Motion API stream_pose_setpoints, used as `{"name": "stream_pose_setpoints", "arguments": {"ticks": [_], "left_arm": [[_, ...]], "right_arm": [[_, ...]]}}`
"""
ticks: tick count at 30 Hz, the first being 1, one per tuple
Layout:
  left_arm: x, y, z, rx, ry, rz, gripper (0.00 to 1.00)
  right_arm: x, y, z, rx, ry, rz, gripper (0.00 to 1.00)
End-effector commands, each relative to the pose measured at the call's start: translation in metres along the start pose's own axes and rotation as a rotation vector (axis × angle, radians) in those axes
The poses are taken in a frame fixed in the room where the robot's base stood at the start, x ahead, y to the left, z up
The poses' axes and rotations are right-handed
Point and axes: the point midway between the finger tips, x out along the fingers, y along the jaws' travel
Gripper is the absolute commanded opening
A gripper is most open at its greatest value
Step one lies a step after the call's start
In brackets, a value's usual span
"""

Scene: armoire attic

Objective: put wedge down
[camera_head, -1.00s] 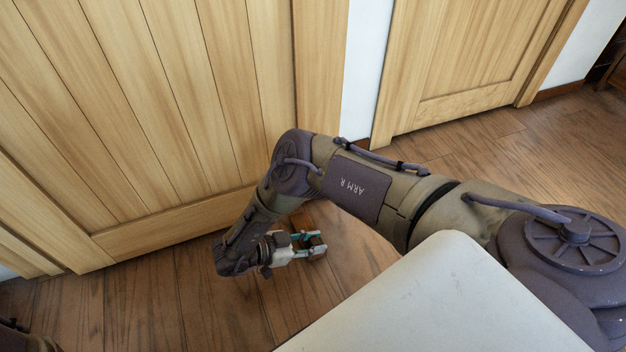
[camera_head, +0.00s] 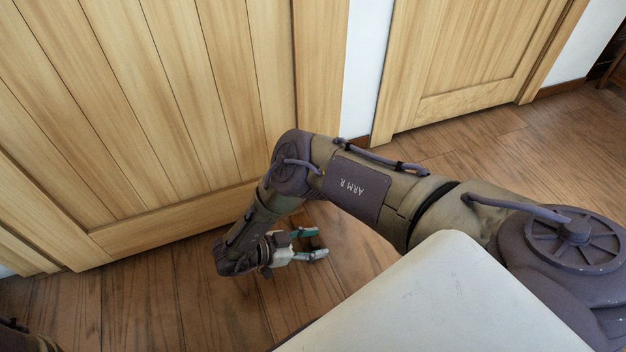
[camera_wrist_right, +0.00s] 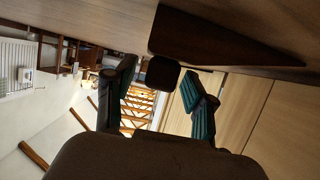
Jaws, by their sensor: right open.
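A dark brown wedge (camera_wrist_right: 220,42) shows at the top of the right wrist view, thick at the left and tapering to the right. It lies against the wooden floor, which appears upside down there. My right gripper (camera_head: 322,243) is open, low over the floor by the wooden door in the head view. Its two teal-padded fingers (camera_wrist_right: 166,88) are spread apart in the wrist view, and the wedge is beyond them. A small dark block (camera_wrist_right: 163,72) shows between the fingertips; I cannot tell whether it is part of the wedge.
A large wooden door or panel (camera_head: 160,110) stands close behind the right gripper. Another wooden door (camera_head: 470,60) is at the back right, past a white wall strip (camera_head: 366,70). Plank floor (camera_head: 340,285) is clear around the gripper. A pale flat surface (camera_head: 450,300) fills the front.

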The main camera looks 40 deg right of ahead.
Motion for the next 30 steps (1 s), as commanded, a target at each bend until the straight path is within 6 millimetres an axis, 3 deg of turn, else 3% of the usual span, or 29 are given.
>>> {"name": "stream_pose_setpoints", "arguments": {"ticks": [10, 18, 30], "left_arm": [[0.021, -0.004, 0.007, 0.000, -0.001, 0.000, 0.00], [0.024, -0.005, 0.009, 0.001, -0.001, -0.001, 0.00], [0.024, -0.005, 0.009, 0.001, -0.001, -0.001, 0.00]], "right_arm": [[-0.066, 0.001, -0.003, 0.000, -0.003, -0.001, 0.55], [-0.110, 0.000, -0.001, 0.000, -0.001, -0.002, 0.55], [-0.121, 0.000, -0.001, -0.001, 0.000, 0.000, 0.55]]}}
